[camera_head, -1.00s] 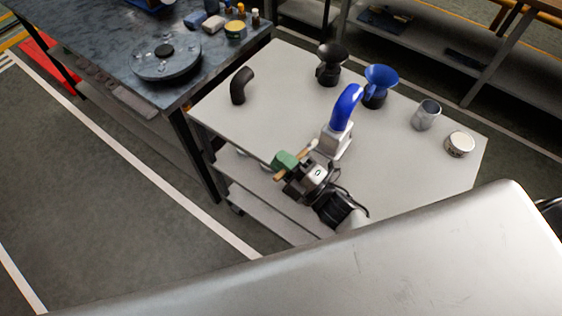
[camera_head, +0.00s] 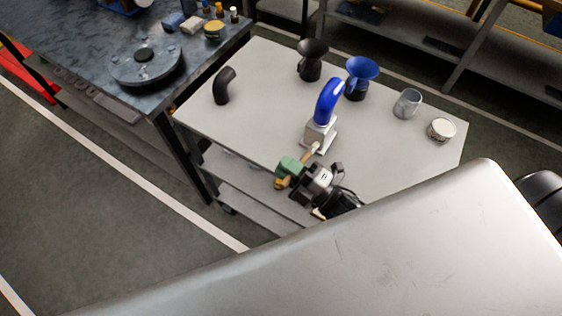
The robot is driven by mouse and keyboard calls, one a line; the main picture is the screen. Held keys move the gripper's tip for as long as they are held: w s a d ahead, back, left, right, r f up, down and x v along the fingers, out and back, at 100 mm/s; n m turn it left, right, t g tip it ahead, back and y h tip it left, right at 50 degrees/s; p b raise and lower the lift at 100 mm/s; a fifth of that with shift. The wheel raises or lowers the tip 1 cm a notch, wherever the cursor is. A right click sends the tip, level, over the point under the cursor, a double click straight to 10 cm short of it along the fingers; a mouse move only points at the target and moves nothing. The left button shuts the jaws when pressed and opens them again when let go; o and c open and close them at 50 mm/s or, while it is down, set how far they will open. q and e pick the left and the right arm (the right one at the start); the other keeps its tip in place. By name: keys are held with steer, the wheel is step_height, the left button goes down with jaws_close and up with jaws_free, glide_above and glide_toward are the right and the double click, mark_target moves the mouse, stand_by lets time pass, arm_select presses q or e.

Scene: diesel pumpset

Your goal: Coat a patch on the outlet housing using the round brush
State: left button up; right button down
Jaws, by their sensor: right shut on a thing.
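A blue curved pipe (camera_head: 326,100) rises from a pale block-like base (camera_head: 319,135) on the light table; I take this to be the outlet housing. My right gripper (camera_head: 290,168), with green at its fingers, is shut on a wooden-handled tool, apparently the round brush (camera_head: 312,150). The tool slants, with one end close to the near side of the pale base and the yellowish other end toward the table's front edge. I cannot tell whether it touches the base. The brush's bristles are not clear. My left gripper is not in view.
The light table (camera_head: 245,130) also holds a black elbow (camera_head: 224,86), a black funnel-shaped part (camera_head: 311,62), a blue funnel-shaped part (camera_head: 359,80), a grey cup (camera_head: 407,104) and a round white tin (camera_head: 441,130). A dark workbench (camera_head: 75,50) stands at left. Its corner meets the light table.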

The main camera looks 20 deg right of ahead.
steer(key=shift+r+v, duration=0.2)
steer(key=shift+v, duration=0.8)
steer(key=shift+w+d+r+p, duration=0.1)
steer(key=shift+r+p, duration=0.45)
steer(key=shift+p, duration=0.1)
steer(key=a+f+x, duration=0.1)
steer(key=x, duration=0.5)
steer(key=shift+s+d+r+p, duration=0.15)
steer(key=shift+s+d+p, duration=0.15)
steer(key=shift+s+d, duration=0.9)
steer(key=shift+s+d+r+p, duration=0.1)
steer(key=shift+s+d+p, duration=0.15)
steer(key=shift+s+d, duration=0.9)
steer(key=shift+s+a, duration=0.1)
steer(key=shift+a, duration=0.2)
steer(key=shift+s+a+p, duration=0.2)
steer(key=shift+s+a, duration=0.7)
steer(key=shift+a, duration=0.25)
steer(key=shift+s+a+p, duration=0.15)
steer(key=shift+s+a, duration=0.8)
steer(key=shift+a, duration=0.2)
